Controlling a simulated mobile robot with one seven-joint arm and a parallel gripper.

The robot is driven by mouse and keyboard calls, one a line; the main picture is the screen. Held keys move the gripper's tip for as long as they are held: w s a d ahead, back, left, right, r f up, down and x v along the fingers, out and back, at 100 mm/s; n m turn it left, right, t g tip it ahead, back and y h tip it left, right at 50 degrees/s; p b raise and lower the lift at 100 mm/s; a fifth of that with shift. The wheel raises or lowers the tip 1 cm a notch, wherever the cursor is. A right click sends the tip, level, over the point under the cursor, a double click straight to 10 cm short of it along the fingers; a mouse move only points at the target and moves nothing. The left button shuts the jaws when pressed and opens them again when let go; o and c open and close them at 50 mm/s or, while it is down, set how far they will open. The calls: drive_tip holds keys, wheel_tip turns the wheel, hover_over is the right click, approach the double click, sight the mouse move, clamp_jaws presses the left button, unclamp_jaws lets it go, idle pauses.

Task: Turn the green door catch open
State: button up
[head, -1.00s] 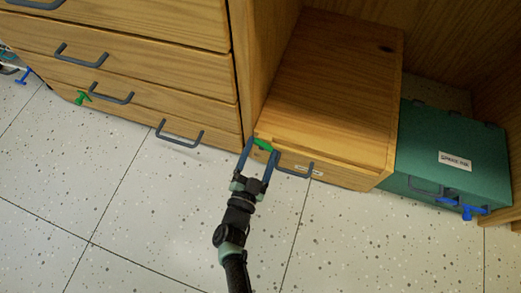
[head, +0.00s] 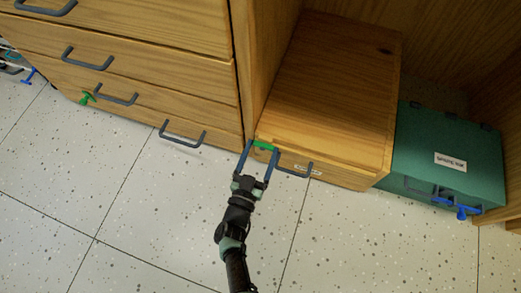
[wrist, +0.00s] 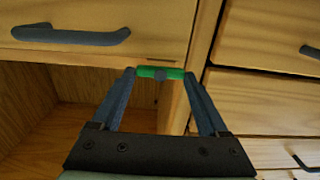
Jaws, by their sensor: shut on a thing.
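The green door catch (head: 264,146) is a short bar at the upper left front edge of the wooden box (head: 335,80), close to the cabinet's upright panel. My gripper (head: 262,150) has one finger at each end of the bar and is shut on it. In the wrist view the catch (wrist: 160,72) lies nearly level between the two fingertips, with a dark round pivot at its middle. The box front has a grey handle (head: 295,171) just right of my gripper, with a small white label beside it.
A wooden drawer unit (head: 165,75) with grey handles stands at the left; another green catch (head: 86,98) sits on it. A teal box (head: 445,150) with a blue catch (head: 462,211) stands at the right. The speckled floor (head: 150,220) in front is clear.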

idle(0.3)
drive_tip(key=o, duration=1.2)
drive_tip(key=shift+o, duration=0.2)
drive_tip(key=p+v, duration=0.3)
drive_tip(key=v, duration=1)
drive_tip(key=shift+p, duration=0.4)
